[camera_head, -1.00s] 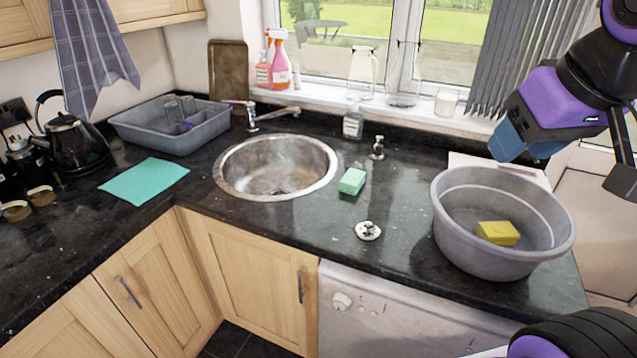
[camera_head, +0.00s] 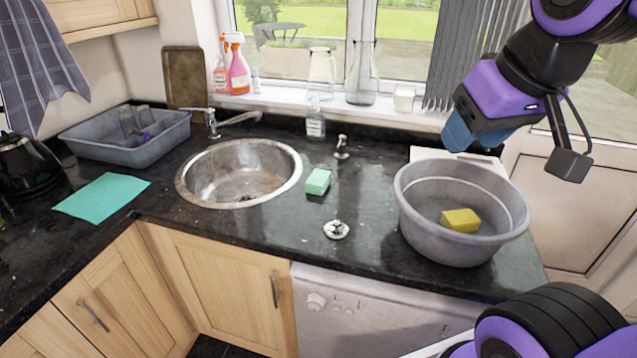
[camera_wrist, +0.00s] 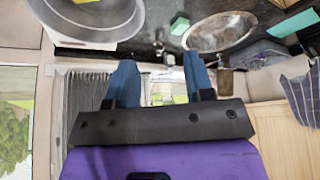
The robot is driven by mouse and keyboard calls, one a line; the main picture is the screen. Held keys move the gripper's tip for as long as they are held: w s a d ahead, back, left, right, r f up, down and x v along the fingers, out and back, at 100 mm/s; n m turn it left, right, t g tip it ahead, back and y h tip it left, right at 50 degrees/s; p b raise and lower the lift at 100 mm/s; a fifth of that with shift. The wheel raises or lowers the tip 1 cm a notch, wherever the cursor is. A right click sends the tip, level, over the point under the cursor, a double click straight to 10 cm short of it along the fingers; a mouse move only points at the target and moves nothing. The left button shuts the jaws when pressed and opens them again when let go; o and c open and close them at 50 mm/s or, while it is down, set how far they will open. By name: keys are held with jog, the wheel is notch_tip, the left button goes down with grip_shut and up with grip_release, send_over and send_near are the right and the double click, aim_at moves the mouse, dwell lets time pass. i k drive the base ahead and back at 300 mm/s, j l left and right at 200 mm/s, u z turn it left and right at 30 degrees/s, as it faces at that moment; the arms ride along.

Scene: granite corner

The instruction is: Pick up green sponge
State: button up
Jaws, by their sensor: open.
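The green sponge (camera_head: 318,181) lies on the dark granite counter just right of the sink. It also shows in the wrist view (camera_wrist: 180,26), beside the sink. My gripper (camera_head: 458,138) is in the air at the right, above the back edge of the grey basin and well right of the sponge. In the wrist view its two blue fingers (camera_wrist: 160,82) are apart with nothing between them.
The grey basin (camera_head: 410,205) holds a yellow sponge (camera_head: 460,220). The round sink (camera_head: 285,189) is left of the green sponge. A sink plug (camera_head: 336,230) lies in front of it. A soap bottle (camera_head: 315,122) and tap stand behind. A teal cloth (camera_head: 102,197) lies at left.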

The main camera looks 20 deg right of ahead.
aim_at(317, 182)
jog(key=i+j, duration=0.15)
jog(key=j, duration=0.2)
jog(key=i+j, duration=0.15)
jog(key=j, duration=0.2)
jog(key=i+j+u, duration=0.1)
jog(key=j, duration=0.25)
jog(key=i+j, duration=0.25)
jog(key=j, duration=0.1)
